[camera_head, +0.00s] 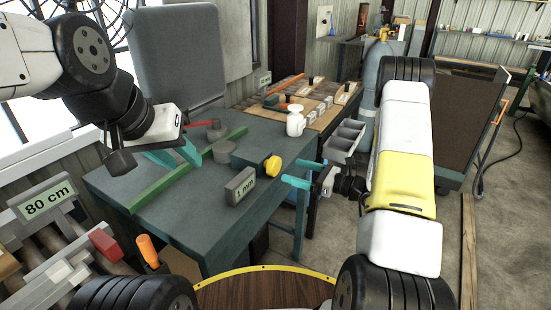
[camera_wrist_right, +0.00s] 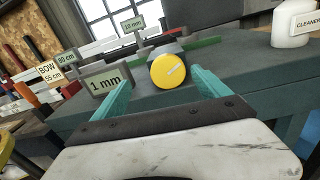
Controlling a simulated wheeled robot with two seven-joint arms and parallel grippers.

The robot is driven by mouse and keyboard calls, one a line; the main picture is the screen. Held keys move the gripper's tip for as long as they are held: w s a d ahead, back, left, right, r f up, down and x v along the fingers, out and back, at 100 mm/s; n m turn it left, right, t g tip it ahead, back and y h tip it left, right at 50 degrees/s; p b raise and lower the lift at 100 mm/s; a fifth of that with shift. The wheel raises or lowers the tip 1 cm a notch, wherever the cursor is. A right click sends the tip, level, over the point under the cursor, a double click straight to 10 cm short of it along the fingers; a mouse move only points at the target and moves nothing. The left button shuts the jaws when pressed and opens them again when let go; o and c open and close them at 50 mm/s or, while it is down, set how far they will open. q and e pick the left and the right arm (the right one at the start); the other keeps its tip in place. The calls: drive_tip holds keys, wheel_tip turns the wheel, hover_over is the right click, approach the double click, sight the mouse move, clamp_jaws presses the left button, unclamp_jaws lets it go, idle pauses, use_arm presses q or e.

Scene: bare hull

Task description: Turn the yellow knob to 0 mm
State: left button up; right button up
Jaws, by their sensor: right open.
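The yellow knob (camera_head: 272,165) faces out from the front of a grey cylindrical body on the teal bench. In the right wrist view the knob (camera_wrist_right: 168,70) shows a pale slanted line on its face. Beside it stands a grey block reading "1 mm" (camera_head: 240,186), also legible in the right wrist view (camera_wrist_right: 105,82). My right gripper (camera_head: 302,173) is open and empty, facing the knob from the right; its teal fingers (camera_wrist_right: 161,78) lie either side of the knob in the wrist picture, apparently short of it. My left gripper (camera_head: 184,160) is over the bench's left part, fingers apart, nothing visible between them.
A green bar (camera_head: 185,174) runs across the teal bench (camera_head: 190,220). An "80 cm" sign (camera_head: 46,203) is at lower left. The concrete floor at right has open room.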

sight(277, 166)
drive_tip(key=shift+m+t, duration=0.4)
drive_tip(key=x, duration=0.2)
drive_tip(key=f+x, duration=0.1)
drive_tip(key=x, duration=0.2)
drive_tip(key=w+x, duration=0.1)
drive_tip(key=x, duration=0.1)
drive_tip(key=shift+d+f, duration=0.1)
drive_tip(key=shift+f, duration=0.15)
drive_tip(key=c, duration=1.4)
